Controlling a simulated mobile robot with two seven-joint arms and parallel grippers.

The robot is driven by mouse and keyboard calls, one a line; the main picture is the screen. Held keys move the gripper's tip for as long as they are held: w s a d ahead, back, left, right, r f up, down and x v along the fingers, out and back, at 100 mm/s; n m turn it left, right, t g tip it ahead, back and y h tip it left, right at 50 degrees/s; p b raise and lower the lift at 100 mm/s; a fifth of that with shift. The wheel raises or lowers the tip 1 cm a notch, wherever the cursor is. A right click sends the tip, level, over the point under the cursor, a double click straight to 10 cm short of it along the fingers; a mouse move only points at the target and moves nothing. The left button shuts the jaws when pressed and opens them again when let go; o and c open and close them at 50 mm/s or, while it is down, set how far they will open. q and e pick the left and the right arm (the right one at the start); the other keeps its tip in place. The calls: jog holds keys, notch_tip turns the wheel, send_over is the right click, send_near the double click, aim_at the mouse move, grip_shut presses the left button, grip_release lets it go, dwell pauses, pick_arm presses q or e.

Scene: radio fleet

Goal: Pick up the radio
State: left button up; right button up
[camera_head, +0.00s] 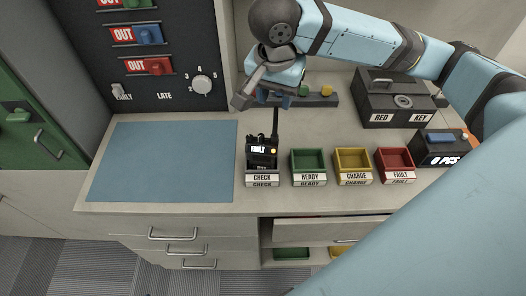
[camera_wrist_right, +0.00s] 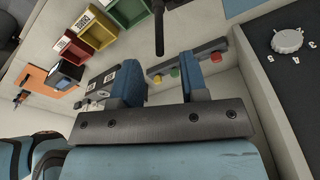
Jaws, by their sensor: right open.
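The radio (camera_head: 262,152) is black with an upright dark antenna and a small lit spot. It stands in the holder marked CHECK, and a label reading FAULT shows at its top. In the right wrist view a dark rod that looks like its antenna (camera_wrist_right: 158,30) enters from the top edge. My right gripper (camera_head: 274,99) is open and empty, above and behind the radio near the button strip, apart from the radio. Its two blue fingers show spread in the right wrist view (camera_wrist_right: 160,82). My left gripper is not in view.
Green (camera_head: 308,164), yellow (camera_head: 352,163) and red (camera_head: 394,163) trays stand right of the radio. A button strip (camera_head: 318,100) and a dark box (camera_head: 392,105) are behind. A blue mat (camera_head: 165,160) lies bare at left. A drawer (camera_head: 330,231) below is partly open.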

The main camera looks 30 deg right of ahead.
aim_at(276, 108)
jog(key=f, duration=0.5)
jog(key=shift+w+d, duration=0.2)
jog(key=shift+d, duration=0.15)
grip_shut()
dwell(1.0)
